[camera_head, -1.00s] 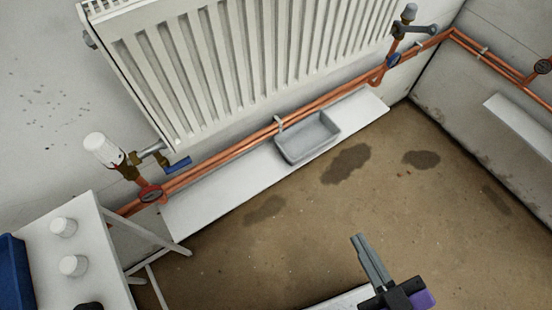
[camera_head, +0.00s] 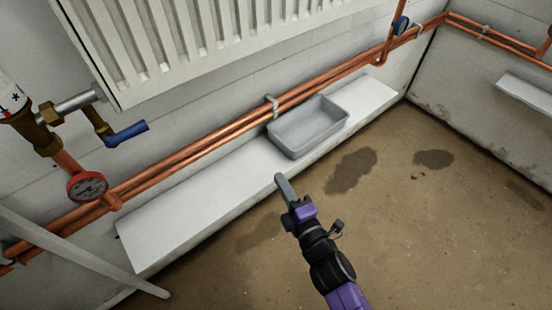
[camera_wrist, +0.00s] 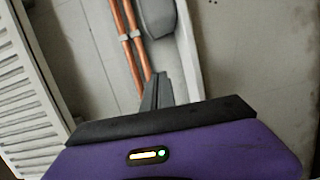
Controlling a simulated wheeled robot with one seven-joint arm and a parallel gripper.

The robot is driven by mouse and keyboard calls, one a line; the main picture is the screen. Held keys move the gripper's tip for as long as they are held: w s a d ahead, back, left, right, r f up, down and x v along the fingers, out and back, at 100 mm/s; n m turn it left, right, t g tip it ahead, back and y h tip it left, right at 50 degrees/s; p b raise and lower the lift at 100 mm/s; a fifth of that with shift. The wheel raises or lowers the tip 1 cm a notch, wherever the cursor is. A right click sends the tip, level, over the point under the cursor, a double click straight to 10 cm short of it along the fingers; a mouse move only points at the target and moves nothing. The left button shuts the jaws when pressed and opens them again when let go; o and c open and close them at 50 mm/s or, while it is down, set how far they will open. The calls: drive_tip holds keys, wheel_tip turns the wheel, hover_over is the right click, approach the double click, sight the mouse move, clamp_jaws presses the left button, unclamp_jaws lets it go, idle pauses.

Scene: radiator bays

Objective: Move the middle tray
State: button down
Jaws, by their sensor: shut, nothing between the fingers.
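A grey rectangular tray (camera_head: 307,127) sits on the white ledge under the radiator, just in front of the copper pipes. It is the only tray I see, and it looks empty. In the wrist view part of the grey tray (camera_wrist: 158,17) shows at the top. My gripper (camera_head: 282,180) is in front of the ledge, to the lower left of the tray and apart from it. Its fingers are shut with nothing between them, and they also show in the wrist view (camera_wrist: 158,80).
The white ledge (camera_head: 190,215) is bare left of the tray. A white radiator (camera_head: 180,40) hangs above. The brown floor (camera_head: 400,220) is open, with dark stains.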

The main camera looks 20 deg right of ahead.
drive_tip(key=shift+n, duration=0.3)
drive_tip(key=w+b, duration=0.1)
drive_tip(key=w, duration=0.6)
drive_tip(key=w+b, duration=0.1)
drive_tip(key=w, duration=0.3)
drive_tip(key=shift+w+a+f+b, duration=0.35)
drive_tip(key=shift+f, duration=0.05)
drive_tip(key=shift+d+r+p, duration=0.3)
drive_tip(key=shift+d+p, duration=0.25)
drive_tip(key=shift+p, duration=0.4)
drive_tip(key=shift+w+d+p, duration=0.3)
drive_tip(key=shift+d+p, duration=0.35)
drive_tip(key=shift+d, duration=0.15)
drive_tip(key=shift+w+d+f+p, duration=0.15)
drive_tip(key=shift+d+f+p, duration=0.15)
drive_tip(key=shift+d, duration=0.3)
drive_tip(key=shift+r, duration=0.1)
